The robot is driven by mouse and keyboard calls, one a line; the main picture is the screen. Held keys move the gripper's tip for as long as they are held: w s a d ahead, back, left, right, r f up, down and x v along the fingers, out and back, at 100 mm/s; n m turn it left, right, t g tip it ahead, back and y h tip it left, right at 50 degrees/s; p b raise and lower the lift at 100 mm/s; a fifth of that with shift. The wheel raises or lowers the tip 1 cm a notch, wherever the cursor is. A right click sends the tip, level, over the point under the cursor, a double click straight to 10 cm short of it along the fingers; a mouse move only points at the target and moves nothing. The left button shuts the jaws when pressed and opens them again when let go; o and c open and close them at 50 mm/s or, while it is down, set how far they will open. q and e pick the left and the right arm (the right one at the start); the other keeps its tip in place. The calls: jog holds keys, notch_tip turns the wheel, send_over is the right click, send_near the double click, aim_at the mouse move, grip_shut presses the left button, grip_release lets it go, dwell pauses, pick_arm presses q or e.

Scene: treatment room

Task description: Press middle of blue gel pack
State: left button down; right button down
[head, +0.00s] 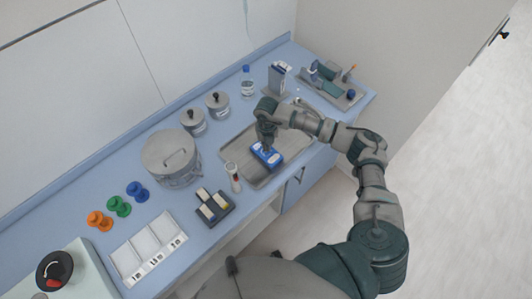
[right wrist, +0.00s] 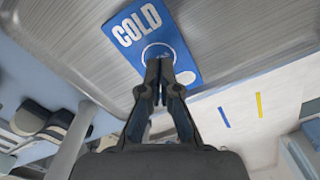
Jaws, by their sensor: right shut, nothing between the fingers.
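The blue gel pack (head: 272,158) lies flat on a metal tray (head: 254,179) on the counter. In the right wrist view the blue pack (right wrist: 183,47) shows the white word COLD and a white ring near its middle. My right gripper (head: 267,146) is over the pack, pointing down. In the right wrist view its shut, empty fingertips (right wrist: 160,70) overlap the ring. I cannot tell whether they touch the pack. My left gripper is not in view.
A large lidded steel pot (head: 170,157), smaller lidded jars (head: 218,104) and a blue-capped bottle (head: 247,82) stand behind. A dark rack (head: 333,86) is at the right.

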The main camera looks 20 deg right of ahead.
jog(key=shift+f+b, duration=0.75)
jog(key=shift+f, duration=0.3)
jog(key=shift+s+f, duration=0.25)
jog(key=shift+f, duration=0.05)
dwell(0.6)
jog(key=shift+r, duration=0.15)
jog(key=shift+w+r+p, duration=0.15)
jog(key=shift+r+p, duration=0.35)
jog(key=shift+r, duration=0.1)
jog(key=shift+w+r+p, duration=0.1)
jog(key=shift+r+p, duration=1.65)
jog(key=shift+r, duration=1.2)
